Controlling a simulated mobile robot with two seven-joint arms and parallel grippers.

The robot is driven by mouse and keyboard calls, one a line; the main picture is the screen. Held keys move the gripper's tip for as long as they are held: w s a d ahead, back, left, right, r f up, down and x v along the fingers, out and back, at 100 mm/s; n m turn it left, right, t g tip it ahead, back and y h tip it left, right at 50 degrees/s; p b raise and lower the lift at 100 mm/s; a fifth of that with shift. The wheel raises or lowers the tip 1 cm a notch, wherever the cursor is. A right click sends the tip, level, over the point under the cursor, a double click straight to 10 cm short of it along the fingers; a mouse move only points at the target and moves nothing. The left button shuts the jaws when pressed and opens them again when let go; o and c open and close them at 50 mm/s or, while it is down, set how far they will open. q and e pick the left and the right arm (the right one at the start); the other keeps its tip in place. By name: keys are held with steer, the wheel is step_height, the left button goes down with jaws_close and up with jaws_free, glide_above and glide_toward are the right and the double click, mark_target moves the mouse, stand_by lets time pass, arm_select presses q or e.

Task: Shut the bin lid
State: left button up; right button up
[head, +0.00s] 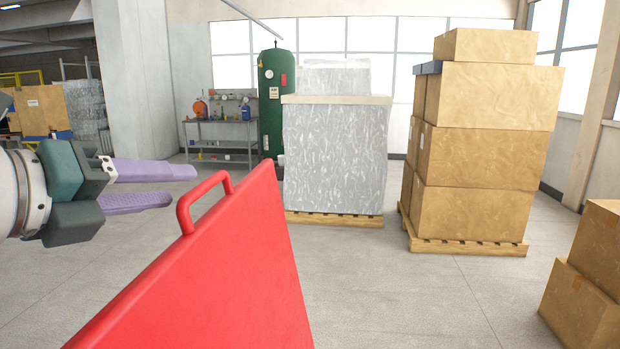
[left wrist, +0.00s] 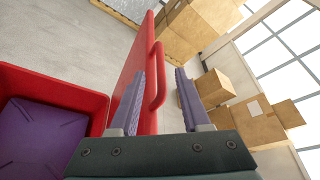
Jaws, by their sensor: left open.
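The red bin lid (head: 220,270) stands raised, steeply upright, in the lower middle of the head view. Its red loop handle (head: 183,212) is on the upper left edge. In the left wrist view the lid (left wrist: 132,75) rises beside the open red bin (left wrist: 55,78), which has a purple surface inside. My left gripper (head: 178,186) is open and empty, left of the handle, its purple fingers pointing towards it. In the left wrist view the handle (left wrist: 157,85) shows between the two fingers; I cannot tell whether they reach around it. My right gripper is out of view.
Behind the lid stand a wrapped pallet load (head: 335,155) and a pallet of stacked cartons (head: 485,155). More cartons (head: 590,280) are at the right edge. A green tank (head: 277,105) and a workbench (head: 222,138) are at the back. The floor between is clear.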

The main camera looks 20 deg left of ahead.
mark_target(207, 185)
arm_select(q)
steer(key=p+x, duration=0.1)
steer(key=x, duration=0.6)
steer(key=shift+w, duration=0.15)
jaws_close()
stand_by(1.3)
